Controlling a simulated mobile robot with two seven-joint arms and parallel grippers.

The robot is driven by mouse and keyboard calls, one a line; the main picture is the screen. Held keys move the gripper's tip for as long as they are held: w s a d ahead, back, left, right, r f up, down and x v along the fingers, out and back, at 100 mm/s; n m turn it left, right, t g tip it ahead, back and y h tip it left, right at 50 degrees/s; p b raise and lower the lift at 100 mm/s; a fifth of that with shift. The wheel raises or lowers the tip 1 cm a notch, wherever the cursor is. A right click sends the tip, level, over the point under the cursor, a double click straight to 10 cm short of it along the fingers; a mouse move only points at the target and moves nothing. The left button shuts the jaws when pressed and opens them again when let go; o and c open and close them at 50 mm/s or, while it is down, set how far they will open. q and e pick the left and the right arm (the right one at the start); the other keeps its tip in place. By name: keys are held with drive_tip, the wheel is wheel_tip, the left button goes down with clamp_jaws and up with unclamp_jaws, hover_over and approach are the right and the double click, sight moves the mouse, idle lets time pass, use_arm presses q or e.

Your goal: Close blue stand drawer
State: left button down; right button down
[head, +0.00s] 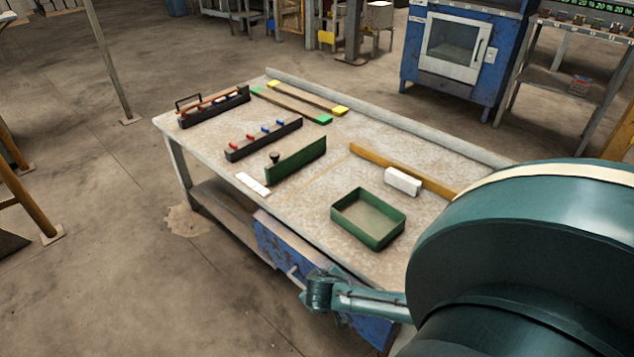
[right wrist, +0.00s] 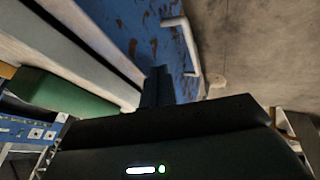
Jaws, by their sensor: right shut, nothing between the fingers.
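The blue drawer (head: 274,243) is under the front edge of the workbench, and its worn front also fills the top middle of the right wrist view (right wrist: 150,25). Its pale bar handle (right wrist: 185,42) shows to the right there. My right gripper (head: 317,291) is in front of the drawer, to the right of the handle in the head view. Its dark fingers (right wrist: 156,86) are shut and empty, pointing at the blue front. I cannot tell whether they touch it, or how far the drawer stands out. My arm hides part of the drawer's right side. My left gripper is out of view.
The workbench top (head: 310,210) holds a green tray (head: 368,219), a white block (head: 403,181), a green plate with a knob (head: 296,160) and dark racks of small tools (head: 263,139). The floor (head: 180,290) left of the drawer is clear.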

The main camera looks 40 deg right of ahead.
drive_tip(key=shift+d, duration=0.4)
drive_tip(key=d, duration=0.4)
drive_tip(key=shift+w+d+p, duration=0.1)
drive_tip(key=shift+w+p, duration=0.05)
drive_tip(key=shift+p, duration=0.25)
drive_tip(key=shift+d, duration=0.2)
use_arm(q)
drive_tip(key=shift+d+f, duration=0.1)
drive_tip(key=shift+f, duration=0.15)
use_arm(e)
drive_tip(key=shift+d+r, duration=0.1)
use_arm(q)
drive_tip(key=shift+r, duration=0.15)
